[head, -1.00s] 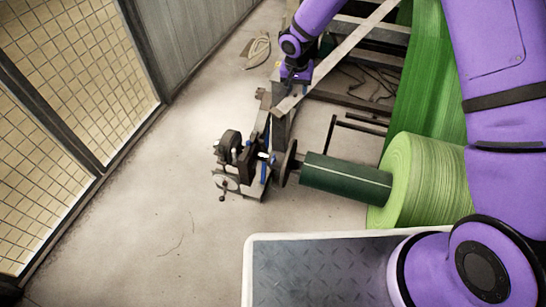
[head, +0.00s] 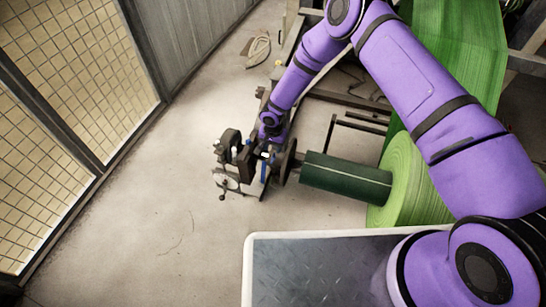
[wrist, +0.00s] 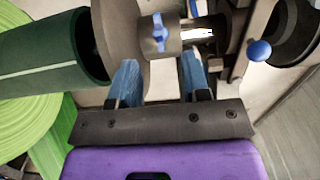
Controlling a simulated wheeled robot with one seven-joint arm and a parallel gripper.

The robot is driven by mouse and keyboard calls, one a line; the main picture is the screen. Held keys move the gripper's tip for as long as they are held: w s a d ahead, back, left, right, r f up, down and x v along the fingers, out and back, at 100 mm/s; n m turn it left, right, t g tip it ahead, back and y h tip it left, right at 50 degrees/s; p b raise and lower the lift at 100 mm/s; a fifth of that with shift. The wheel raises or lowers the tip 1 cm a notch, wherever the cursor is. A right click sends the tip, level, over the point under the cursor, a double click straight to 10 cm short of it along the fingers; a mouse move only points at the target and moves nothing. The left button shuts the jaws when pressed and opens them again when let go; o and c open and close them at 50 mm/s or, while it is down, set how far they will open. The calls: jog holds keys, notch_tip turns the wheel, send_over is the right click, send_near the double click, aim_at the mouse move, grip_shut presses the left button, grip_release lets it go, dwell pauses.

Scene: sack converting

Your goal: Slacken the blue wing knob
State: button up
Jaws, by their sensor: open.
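The blue wing knob (wrist: 159,32) shows in the wrist view, standing on a grey collar on the shaft beside a large round flange. My gripper (wrist: 159,60) is open, its two blue fingers spread apart below the knob in the picture. The knob lies between the line of the fingers, just past their tips, and nothing is held. In the head view my gripper (head: 268,140) is over the shaft-end mechanism, and small blue parts there are too small to tell apart.
A blue ball knob (wrist: 259,50) sits right of the wing knob. The dark green core (head: 345,177) and light green roll (head: 402,185) lie to the right of the mechanism. The floor further left is clear.

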aim_at(273, 156)
notch_tip(273, 156, down, 7)
jog(key=shift+r, duration=0.1)
dwell(0.3)
grip_shut()
